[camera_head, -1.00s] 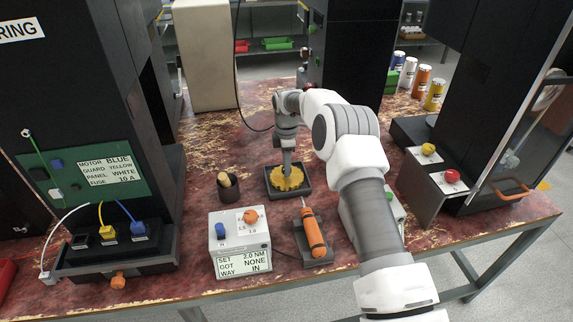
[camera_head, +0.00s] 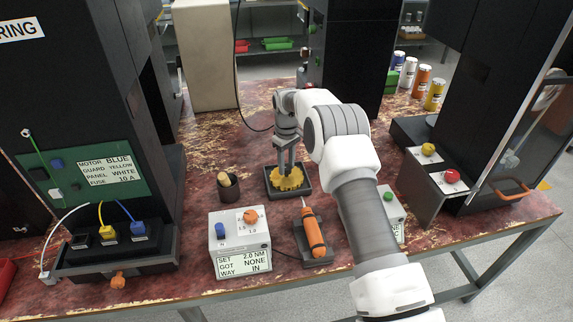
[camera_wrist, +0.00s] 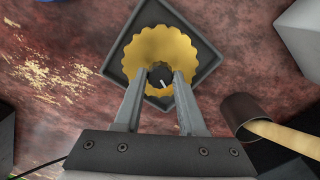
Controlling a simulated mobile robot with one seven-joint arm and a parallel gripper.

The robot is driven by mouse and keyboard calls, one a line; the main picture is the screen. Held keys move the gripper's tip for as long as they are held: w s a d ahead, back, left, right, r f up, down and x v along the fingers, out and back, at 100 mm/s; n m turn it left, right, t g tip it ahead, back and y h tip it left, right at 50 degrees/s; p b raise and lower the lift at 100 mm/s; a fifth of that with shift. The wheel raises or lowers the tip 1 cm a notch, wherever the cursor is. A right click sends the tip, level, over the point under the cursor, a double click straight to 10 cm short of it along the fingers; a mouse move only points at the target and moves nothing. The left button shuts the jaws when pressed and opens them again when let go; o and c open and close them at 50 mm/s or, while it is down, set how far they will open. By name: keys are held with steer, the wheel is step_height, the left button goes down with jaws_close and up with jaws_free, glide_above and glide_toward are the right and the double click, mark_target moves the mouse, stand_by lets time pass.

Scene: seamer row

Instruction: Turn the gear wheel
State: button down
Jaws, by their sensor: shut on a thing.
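The yellow gear wheel (camera_head: 287,179) lies flat in a dark square tray (camera_head: 304,191) on the red worn table. In the wrist view the gear (camera_wrist: 170,52) shows its wavy toothed rim, and a dark round hub (camera_wrist: 160,77) with a white mark stands at its near side. My gripper (camera_head: 286,165) points down over the gear. In the wrist view my gripper's fingertips (camera_wrist: 159,80) are on either side of the hub and shut on it. The gear's underside is hidden.
A torque box (camera_head: 239,231) with a display and an orange screwdriver in a holder (camera_head: 313,232) stand in front. Tall black cabinets flank the table. Cans (camera_head: 421,81) stand at the back right.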

steer(key=m, duration=0.5)
steer(key=shift+m, duration=0.3)
steer(key=m, duration=2.1)
steer(key=shift+m+p, duration=0.35)
steer(key=shift+m, duration=0.05)
steer(key=m, duration=1)
steer(key=shift+m, duration=0.4)
steer(key=m+p, duration=0.1)
steer(key=m, duration=0.4)
steer(key=shift+m, duration=0.3)
